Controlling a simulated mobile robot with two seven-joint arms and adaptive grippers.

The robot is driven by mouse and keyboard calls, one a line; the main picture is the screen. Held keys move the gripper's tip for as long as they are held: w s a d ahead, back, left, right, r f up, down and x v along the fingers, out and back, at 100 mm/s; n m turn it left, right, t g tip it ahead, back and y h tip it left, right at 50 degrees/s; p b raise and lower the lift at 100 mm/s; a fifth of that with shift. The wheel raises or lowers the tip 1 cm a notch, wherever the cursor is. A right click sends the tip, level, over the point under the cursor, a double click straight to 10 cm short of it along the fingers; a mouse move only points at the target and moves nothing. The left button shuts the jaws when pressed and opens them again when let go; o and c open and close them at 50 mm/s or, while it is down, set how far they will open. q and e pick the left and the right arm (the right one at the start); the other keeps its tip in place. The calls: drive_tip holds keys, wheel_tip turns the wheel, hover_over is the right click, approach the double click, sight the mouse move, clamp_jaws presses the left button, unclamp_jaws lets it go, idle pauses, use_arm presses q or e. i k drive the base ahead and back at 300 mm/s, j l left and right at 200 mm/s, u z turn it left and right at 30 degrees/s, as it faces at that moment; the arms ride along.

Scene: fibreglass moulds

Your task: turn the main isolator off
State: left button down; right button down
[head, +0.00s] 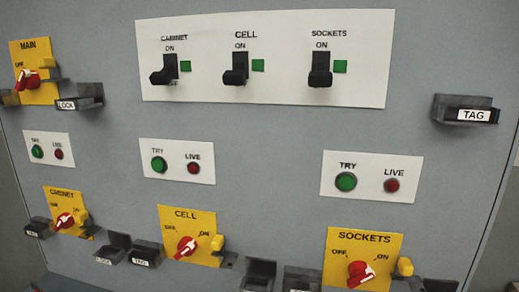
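The main isolator is a yellow plate (42,95) marked MAIN at the upper left of the grey panel in the head view. It carries a red rotary handle (28,79) with a white marking. The word OFF shows above and left of the handle; its ON label is not readable. I cannot tell for sure which way the handle points. Neither of my grippers is in view, and nothing touches the handle.
A dark holder (90,91) with a LOCK label juts out right of the main isolator. Below are yellow CABINET (53,197), CELL (172,222) and SOCKETS (343,240) isolators. A white plate (210,90) holds black switches. A TAG holder (450,106) is at right.

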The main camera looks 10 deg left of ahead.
sight(28, 79)
drive_tip(key=u, duration=1.7)
